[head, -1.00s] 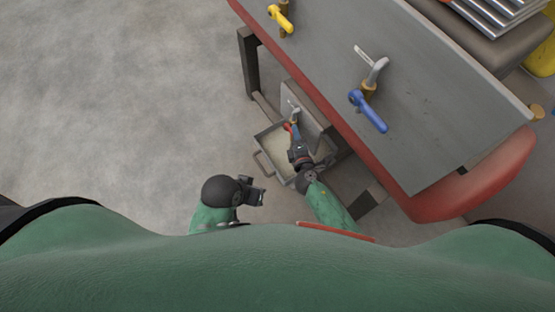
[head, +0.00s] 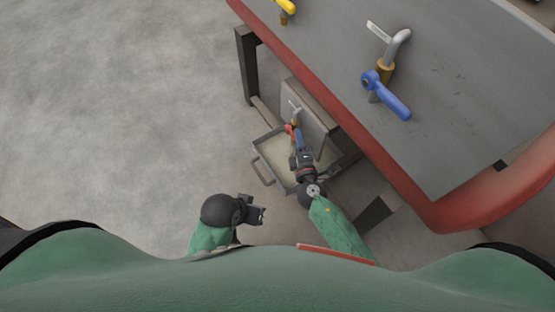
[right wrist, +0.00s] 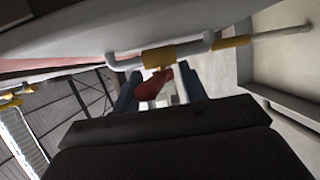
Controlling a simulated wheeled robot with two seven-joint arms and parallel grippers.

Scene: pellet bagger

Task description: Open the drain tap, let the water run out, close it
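The drain tap's red handle (head: 290,130) shows in the head view beside a small metal pipe under the bench. In the right wrist view, the red handle (right wrist: 154,85) hangs below a brass tap body (right wrist: 160,56) on a grey pipe. My right gripper (head: 296,137) is at the handle. Its two blue fingers (right wrist: 160,90) stand apart on either side of the handle, with a visible gap at the right finger. Below is a grey tray (head: 262,168) with a pale inside; I cannot tell whether it holds water.
The grey bench top (head: 450,110) with its red edge (head: 340,125) overhangs the tap area. A blue-handled tap (head: 388,95) and a yellow handle (head: 285,6) are on the bench. A dark bench leg (head: 247,62) stands behind the tray. The floor at left is clear.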

